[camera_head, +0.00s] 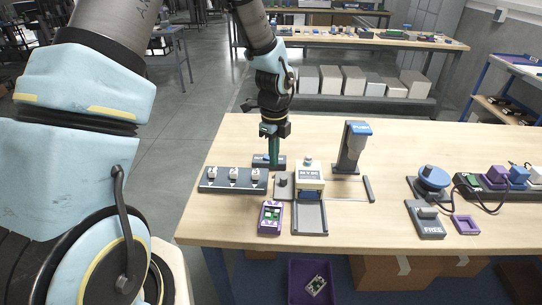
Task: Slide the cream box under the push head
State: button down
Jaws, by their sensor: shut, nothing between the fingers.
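The cream box (309,175), with a dark label on its front, sits near the middle of the table at the left part of a grey track. The push head unit (352,148), a dark upright column with a blue PUSH label on top, stands behind and to the right of the box, apart from it. My gripper (274,163) points down with its teal fingers shut and empty. It is behind and to the left of the cream box, by a small dark block with a blue part (262,162). Whether the fingertips touch that block cannot be told.
A grey panel with several white knobs (233,181) lies left of the box. A purple-edged device (270,217) and a grey tray (310,218) are in front. A blue round knob unit (432,180) and a FREE box (425,219) stand right. The table's right-middle is mostly clear.

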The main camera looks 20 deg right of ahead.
aim_at(318, 173)
jog(key=shift+f+b, duration=2.8)
jog(key=shift+f, duration=0.65)
jog(key=shift+s+d+r, duration=0.1)
jog(key=shift+s+d, duration=0.05)
jog(key=shift+d, duration=0.25)
jog(key=shift+s+d, duration=0.85)
jog(key=shift+d, duration=1.05)
jog(key=shift+s+d, duration=0.9)
jog(key=shift+d, duration=0.95)
jog(key=shift+s+d, duration=0.85)
jog(key=shift+d, duration=1.05)
jog(key=shift+w+a+r+p, duration=0.1)
jog(key=shift+a+p, duration=0.15)
jog(key=shift+p, duration=0.05)
jog(key=shift+r+p, duration=2.25)
jog(key=shift+r, duration=0.7)
